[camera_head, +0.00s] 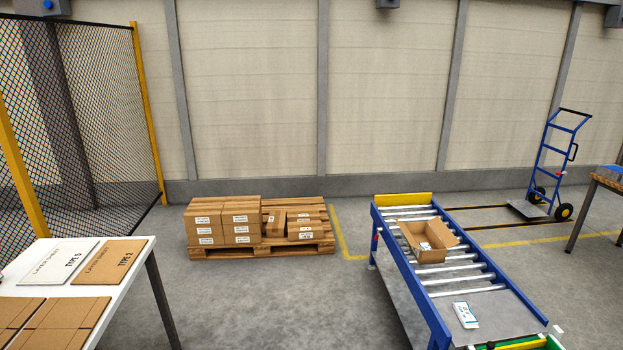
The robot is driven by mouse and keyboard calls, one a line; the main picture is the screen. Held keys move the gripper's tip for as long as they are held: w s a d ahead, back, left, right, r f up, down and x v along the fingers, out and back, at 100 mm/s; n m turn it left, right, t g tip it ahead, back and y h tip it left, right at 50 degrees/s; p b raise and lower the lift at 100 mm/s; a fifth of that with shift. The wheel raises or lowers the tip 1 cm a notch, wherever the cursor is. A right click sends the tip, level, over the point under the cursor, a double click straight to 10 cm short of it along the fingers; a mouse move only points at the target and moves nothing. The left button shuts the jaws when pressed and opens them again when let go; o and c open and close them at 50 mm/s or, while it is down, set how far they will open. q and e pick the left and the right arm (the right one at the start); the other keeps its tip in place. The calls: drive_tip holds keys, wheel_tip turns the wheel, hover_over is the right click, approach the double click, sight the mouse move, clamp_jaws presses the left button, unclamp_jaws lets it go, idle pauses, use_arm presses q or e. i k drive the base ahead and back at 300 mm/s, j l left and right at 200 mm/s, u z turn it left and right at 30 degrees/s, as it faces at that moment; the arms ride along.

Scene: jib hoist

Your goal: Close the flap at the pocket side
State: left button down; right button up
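An open cardboard box (432,256) stands on the roller conveyor (395,251), near its far end. Its flaps stick up and out, one of them at its right side. A small white item with dark print shows inside the box. I cannot tell which flap is at the pocket side. Neither of my grippers is in view.
A white printed packet (465,315) lies on the conveyor's near plate. A pallet (262,251) with stacked cartons stands by the wall. A table (45,258) with layer sheets is at left, a blue hand truck (560,150) at right. Floor between table and conveyor is clear.

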sight(411, 241)
drive_tip(key=i+j, duration=0.1)
drive_tip(key=i, duration=1.6)
drive_tip(key=i+l+z, duration=0.1)
drive_tip(key=i, duration=0.65)
drive_tip(key=i+l+z, duration=0.15)
drive_tip(key=i, duration=0.65)
drive_tip(key=i+u, duration=0.15)
drive_tip(key=u, duration=8.8)
drive_tip(key=i+u, duration=0.15)
drive_tip(key=u, duration=0.2)
drive_tip(key=i+u, duration=0.15)
drive_tip(key=u, duration=0.2)
drive_tip(key=i+l+u, duration=0.1)
drive_tip(key=u, duration=0.25)
drive_tip(key=i, duration=0.05)
